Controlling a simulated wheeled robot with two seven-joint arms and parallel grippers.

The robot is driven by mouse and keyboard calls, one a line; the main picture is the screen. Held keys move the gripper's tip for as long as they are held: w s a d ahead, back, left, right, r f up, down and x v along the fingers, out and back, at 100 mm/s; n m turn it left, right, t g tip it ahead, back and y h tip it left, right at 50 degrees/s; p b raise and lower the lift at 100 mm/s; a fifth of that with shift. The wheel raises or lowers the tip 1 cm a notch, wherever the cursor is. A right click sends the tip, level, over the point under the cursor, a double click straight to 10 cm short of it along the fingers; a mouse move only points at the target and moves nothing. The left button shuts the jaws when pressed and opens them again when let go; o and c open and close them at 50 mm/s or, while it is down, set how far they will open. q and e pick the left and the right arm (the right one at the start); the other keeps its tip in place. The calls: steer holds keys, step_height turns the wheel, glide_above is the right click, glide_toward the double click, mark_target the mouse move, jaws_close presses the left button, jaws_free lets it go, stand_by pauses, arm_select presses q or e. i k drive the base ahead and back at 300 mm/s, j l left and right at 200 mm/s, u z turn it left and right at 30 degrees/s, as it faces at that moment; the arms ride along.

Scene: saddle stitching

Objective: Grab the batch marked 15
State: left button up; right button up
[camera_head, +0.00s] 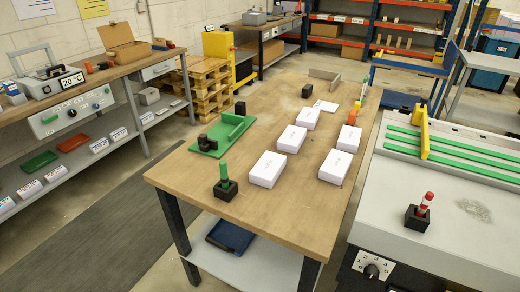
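Several white paper batches lie on the wooden table in two rough rows. The left row has a near batch (267,169), a middle batch (291,138) and a far batch (307,117). The right row has a near batch (335,166) and a far batch (349,138). Faint marks show on their tops, but they are too small to read, so I cannot tell which one is marked 15. Neither of my grippers is in view.
A grey machine with green rails (465,169) stands to the right, bearing a red marker stand (418,217). A workbench is left.

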mark_target(308, 118)
steer(key=i+j+z, duration=0.25)
steer(key=i, duration=0.15)
steer(key=i+j+z, duration=0.25)
steer(key=i, duration=0.15)
steer(key=l, duration=0.1)
